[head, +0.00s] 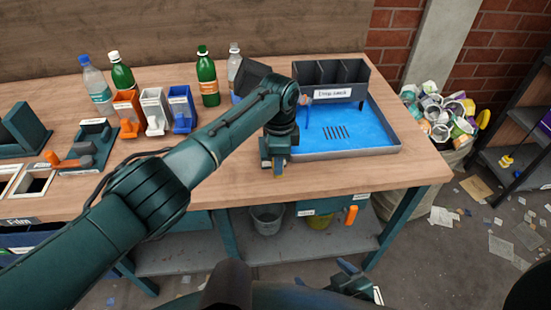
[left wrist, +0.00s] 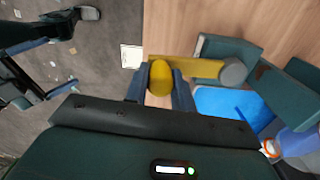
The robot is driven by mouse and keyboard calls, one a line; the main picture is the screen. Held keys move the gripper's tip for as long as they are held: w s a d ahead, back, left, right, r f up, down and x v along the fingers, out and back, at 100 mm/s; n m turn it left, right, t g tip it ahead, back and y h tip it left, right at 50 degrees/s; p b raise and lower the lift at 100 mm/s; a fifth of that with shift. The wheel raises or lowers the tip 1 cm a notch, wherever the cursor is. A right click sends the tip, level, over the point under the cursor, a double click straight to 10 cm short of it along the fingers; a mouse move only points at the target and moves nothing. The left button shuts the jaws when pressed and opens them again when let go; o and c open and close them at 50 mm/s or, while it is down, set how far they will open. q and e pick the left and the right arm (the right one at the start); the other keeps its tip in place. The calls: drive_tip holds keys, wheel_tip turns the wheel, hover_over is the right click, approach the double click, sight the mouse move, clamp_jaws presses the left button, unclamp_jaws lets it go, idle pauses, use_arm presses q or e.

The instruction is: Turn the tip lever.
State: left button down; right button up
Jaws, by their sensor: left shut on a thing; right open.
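The tip lever has a yellow arm (left wrist: 195,66), a round grey pivot (left wrist: 233,71) and a yellow knob (left wrist: 160,79) in the left wrist view. In the head view only a small yellow part of it shows, below my left gripper (head: 276,163) near the table's front edge. My left gripper also shows in the left wrist view (left wrist: 160,88), its two fingers shut on either side of the knob. The arm points away from the pivot towards the table edge. My right gripper (head: 350,279) is low at the bottom of the head view, apart from the lever.
A blue-floored tray (head: 398,149) with dark bins (head: 330,74) behind it stands right of the lever. Several bottles (head: 207,80) and orange, white and blue holders (head: 153,108) stand left, behind my arm. The wooden table (head: 400,176) is bare along its front right.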

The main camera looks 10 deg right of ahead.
use_arm(q)
drive_tip(key=shift+d, duration=0.3)
use_arm(e)
drive_tip(key=shift+w+r, duration=0.35)
use_arm(q)
drive_tip(key=c, duration=1.2)
unclamp_jaws()
drive_tip(key=shift+o, duration=0.2)
drive_tip(key=shift+a, duration=0.1)
use_arm(e)
drive_tip(key=shift+s+f, duration=0.1)
drive_tip(key=shift+s, duration=0.05)
drive_tip(key=shift+s, duration=0.1)
use_arm(q)
drive_tip(key=shift+r, duration=0.35)
wheel_tip(320, 180, up, 12)
drive_tip(key=shift+r+b, duration=0.25)
drive_tip(key=shift+b, duration=0.1)
use_arm(e)
drive_tip(key=shift+w+a, duration=0.15)
drive_tip(key=shift+w, duration=0.1)
